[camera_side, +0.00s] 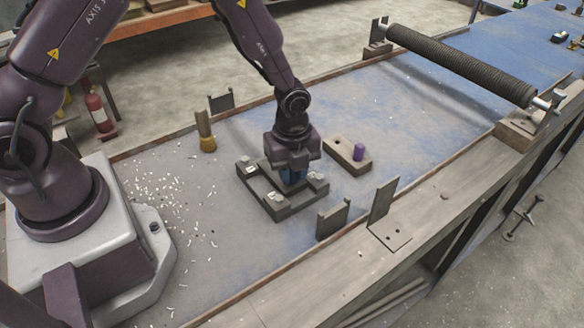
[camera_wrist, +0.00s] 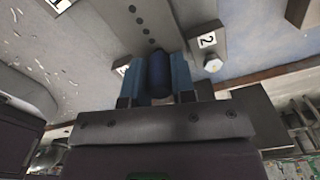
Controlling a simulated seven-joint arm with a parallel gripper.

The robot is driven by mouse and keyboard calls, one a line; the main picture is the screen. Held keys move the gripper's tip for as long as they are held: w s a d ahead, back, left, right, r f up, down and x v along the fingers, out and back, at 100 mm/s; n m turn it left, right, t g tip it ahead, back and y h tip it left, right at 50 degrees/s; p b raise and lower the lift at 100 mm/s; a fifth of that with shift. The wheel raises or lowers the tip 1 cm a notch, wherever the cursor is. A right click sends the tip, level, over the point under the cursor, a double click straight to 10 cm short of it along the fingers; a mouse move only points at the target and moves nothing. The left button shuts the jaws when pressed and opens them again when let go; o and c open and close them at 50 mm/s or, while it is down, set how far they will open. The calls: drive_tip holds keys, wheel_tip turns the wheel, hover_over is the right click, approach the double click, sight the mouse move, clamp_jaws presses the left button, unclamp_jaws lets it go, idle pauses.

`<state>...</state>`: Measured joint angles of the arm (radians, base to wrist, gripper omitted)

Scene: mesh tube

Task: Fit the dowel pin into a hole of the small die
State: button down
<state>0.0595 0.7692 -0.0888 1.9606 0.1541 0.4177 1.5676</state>
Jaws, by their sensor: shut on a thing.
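My gripper (camera_side: 293,175) is low over the dark grey die fixture (camera_side: 286,212) in the side view. In the wrist view its blue fingers (camera_wrist: 161,76) are shut on a dark blue cylinder, the dowel pin (camera_wrist: 160,68). The fingers and wrist hide the pin in the side view. A grey die block with a row of several small round holes (camera_wrist: 143,22) lies just beyond the pin in the wrist view. I cannot tell whether the pin's far end touches the block or is in a hole.
A tan block (camera_side: 341,150) holding a purple peg (camera_side: 358,152), with a dark hole beside it, stands right of the fixture. A bolt (camera_wrist: 212,64) sits beside a "2" label. Metal brackets (camera_side: 384,200) line the front edge.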

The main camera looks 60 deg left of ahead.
drive_tip(key=shift+f, duration=0.45)
idle(0.3)
drive_tip(key=c, duration=0.9)
unclamp_jaws()
drive_tip(key=shift+o, duration=0.2)
